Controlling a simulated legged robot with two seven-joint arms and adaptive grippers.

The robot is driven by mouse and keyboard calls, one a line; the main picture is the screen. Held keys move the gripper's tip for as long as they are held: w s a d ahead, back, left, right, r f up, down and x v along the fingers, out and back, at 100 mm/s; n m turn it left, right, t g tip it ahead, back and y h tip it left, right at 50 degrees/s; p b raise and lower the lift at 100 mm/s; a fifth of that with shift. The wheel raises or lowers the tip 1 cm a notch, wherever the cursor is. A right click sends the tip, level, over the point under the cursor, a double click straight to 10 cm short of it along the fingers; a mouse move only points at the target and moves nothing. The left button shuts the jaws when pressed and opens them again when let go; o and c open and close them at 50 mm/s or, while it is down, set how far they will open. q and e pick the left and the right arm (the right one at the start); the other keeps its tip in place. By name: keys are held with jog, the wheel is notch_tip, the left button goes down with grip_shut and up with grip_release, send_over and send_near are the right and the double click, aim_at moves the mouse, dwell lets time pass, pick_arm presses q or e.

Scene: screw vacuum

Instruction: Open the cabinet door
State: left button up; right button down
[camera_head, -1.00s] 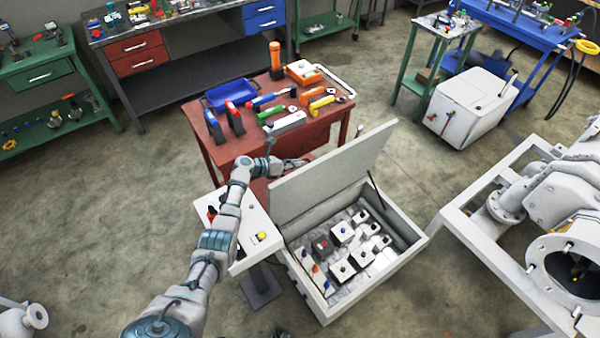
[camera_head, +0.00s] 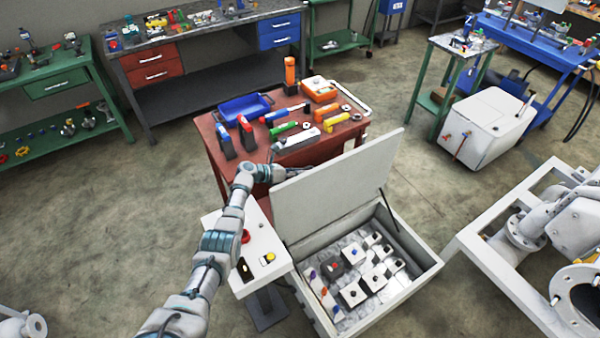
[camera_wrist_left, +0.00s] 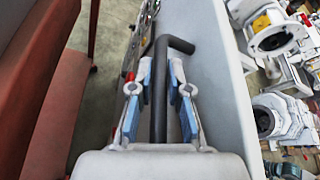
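The cabinet (camera_head: 432,268) is a low, pale grey box with its top open. Its door (camera_head: 335,190) is a flat grey lid, raised steeply and leaning back toward the red table. My left arm reaches behind the door, and my left gripper (camera_wrist_left: 160,78) is mostly hidden there in the head view. In the left wrist view, a dark bent handle (camera_wrist_left: 160,100) runs between its two blue-padded fingers. Gaps show between pads and handle, so the gripper looks open around it. The door's outer face (camera_wrist_left: 208,65) is just right of the fingers. My right gripper is not in view.
A red table (camera_head: 212,150) with tools stands close behind the door; its red side also fills the left of the wrist view. A white control stand (camera_head: 247,232) with buttons is beside the cabinet, under my left arm. White pipe machinery (camera_head: 520,235) stands to the right.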

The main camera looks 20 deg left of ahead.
pick_arm(q)
jog(key=shift+o, duration=1.4)
jog(key=shift+s+f, duration=0.1)
jog(key=shift+f, duration=0.2)
jog(key=shift+r, duration=0.1)
jog(key=shift+a, duration=0.1)
jog(key=shift+r, duration=0.2)
notch_tip(320, 180, up, 10)
jog(key=shift+f, duration=0.25)
